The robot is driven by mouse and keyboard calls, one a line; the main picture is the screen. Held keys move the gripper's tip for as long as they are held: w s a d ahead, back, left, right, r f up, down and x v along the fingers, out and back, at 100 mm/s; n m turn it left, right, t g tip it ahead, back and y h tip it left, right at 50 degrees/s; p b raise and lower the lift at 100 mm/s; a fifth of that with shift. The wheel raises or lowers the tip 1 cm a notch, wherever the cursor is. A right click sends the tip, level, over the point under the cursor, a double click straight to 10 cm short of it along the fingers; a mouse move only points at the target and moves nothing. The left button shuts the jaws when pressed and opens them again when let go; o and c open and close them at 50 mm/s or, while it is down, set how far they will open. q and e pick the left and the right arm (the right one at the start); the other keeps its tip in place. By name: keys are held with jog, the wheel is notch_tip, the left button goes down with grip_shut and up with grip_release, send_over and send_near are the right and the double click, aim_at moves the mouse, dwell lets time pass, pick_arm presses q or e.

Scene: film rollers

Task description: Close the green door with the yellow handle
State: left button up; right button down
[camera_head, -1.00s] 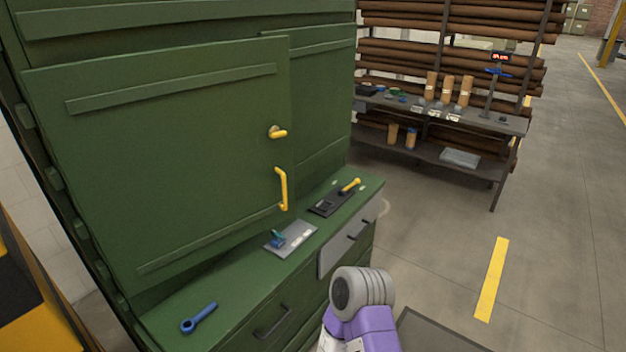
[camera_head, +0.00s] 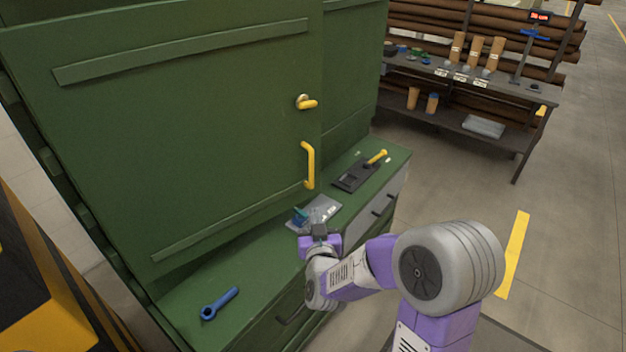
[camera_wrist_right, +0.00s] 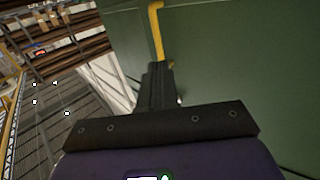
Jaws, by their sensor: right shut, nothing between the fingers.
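The green door (camera_head: 190,130) fills the left of the head view and overlaps a second green panel at its right edge; how far it stands open is hard to tell. Its yellow handle (camera_head: 309,166) is a vertical bar low on the right side, below a small yellow latch lever (camera_head: 307,103). My right gripper (camera_head: 319,228) is below the handle, above the worktop, shut and empty. In the right wrist view, the shut fingers (camera_wrist_right: 159,70) point toward the yellow handle (camera_wrist_right: 157,30); contact cannot be told. My left gripper is not in view.
The green worktop (camera_head: 260,257) below the door carries a blue wrench (camera_head: 219,304), a grey plate (camera_head: 327,208) with a blue part, and a black tray (camera_head: 352,177) with a yellow-handled tool. A shelf table (camera_head: 500,85) stands at the back right. The floor between is clear.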

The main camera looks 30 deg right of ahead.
aim_at(312, 172)
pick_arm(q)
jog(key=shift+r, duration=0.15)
pick_arm(e)
jog(key=shift+h, duration=0.3)
jog(key=x, duration=0.4)
jog(key=r+x, duration=0.1)
jog(key=x, duration=0.9)
jog(key=shift+d+r, duration=0.2)
jog(key=shift+r, duration=0.15)
